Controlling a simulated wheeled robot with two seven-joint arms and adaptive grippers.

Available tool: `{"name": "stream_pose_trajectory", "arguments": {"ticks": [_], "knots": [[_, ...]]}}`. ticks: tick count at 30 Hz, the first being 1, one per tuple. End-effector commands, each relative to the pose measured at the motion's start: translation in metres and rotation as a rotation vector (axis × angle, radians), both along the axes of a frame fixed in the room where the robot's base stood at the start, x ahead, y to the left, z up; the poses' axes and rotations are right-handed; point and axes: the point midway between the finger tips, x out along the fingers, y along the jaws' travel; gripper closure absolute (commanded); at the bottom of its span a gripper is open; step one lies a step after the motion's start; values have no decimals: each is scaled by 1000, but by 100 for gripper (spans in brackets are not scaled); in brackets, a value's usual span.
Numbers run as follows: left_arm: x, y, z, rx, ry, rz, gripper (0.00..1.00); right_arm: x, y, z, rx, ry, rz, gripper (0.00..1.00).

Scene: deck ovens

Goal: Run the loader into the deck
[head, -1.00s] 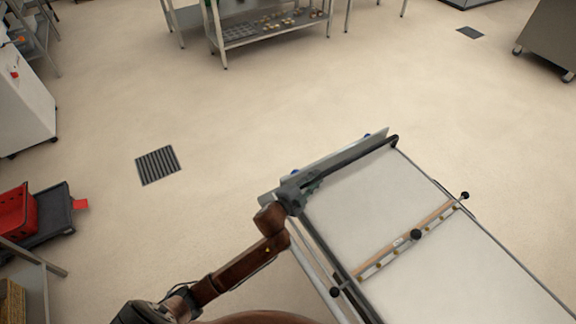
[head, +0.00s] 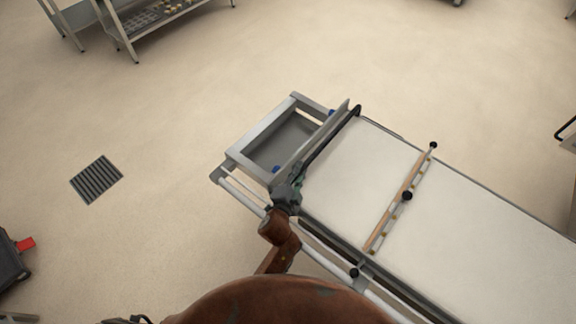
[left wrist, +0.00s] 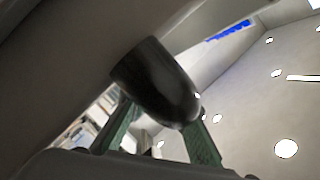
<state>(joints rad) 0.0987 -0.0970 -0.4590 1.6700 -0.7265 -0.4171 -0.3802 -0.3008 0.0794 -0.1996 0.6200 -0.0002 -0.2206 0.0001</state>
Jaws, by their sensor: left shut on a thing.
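The loader (head: 345,165) is a long flat frame with a white belt, running from the centre to the lower right in the head view. A black handle bar (head: 335,135) crosses its near end, beside a grey end plate. My left gripper (head: 287,193) is shut on the lower left end of this bar. In the left wrist view, the green fingers (left wrist: 162,135) sit either side of a dark rounded handle (left wrist: 155,80). A wooden crossbar (head: 385,227) with black knobs lies across the belt. The deck and my right gripper are out of view.
The loader rides on a metal stand (head: 262,122), whose open end frame shows past the end plate. A floor grate (head: 96,180) lies to the left. A rack (head: 150,20) stands at the upper left. Open floor surrounds the stand on the left and top.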

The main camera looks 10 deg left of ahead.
Motion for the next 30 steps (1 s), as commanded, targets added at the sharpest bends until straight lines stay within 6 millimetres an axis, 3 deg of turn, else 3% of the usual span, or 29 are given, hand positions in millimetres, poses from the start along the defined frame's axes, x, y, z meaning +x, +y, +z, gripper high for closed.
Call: {"name": "stream_pose_trajectory", "arguments": {"ticks": [15, 16, 18, 23, 30], "knots": [[-3, 1, 1, -3, -2, 10, 100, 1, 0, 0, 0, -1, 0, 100], [-3, 1, 1, -3, -2, 10, 82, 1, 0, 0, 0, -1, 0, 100], [-3, 1, 1, -3, -2, 12, 77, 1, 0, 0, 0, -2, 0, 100], [-2, 1, 1, -2, -2, 10, 66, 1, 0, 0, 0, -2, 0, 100], [-2, 0, 1, -2, -2, 9, 66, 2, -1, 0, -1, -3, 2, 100]]}}
